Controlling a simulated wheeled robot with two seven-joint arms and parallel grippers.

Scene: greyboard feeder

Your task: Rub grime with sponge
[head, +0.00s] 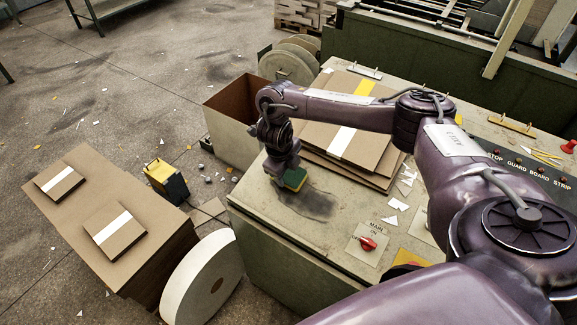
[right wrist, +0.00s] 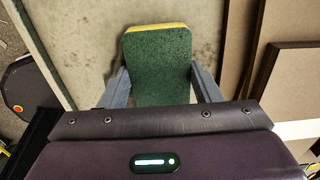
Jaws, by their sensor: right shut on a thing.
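A green and yellow sponge (head: 294,179) is held in my right gripper (head: 285,172) at the left part of the machine's pale top. In the right wrist view the sponge (right wrist: 158,65) shows its dark green face, with a yellow edge at the far end. The right gripper's two grey fingers (right wrist: 160,85) press on its sides. A dark smear of grime (head: 316,204) lies on the top just right of and below the sponge in the head view. Whether the sponge touches the surface is hard to tell. My left gripper is out of view.
Stacked brown boards (head: 345,142) with white bands lie behind the grime on the machine top. White paper scraps, a red MAIN switch (head: 367,243) and a button panel lie to the right. An open cardboard box (head: 232,115) stands beyond the left edge.

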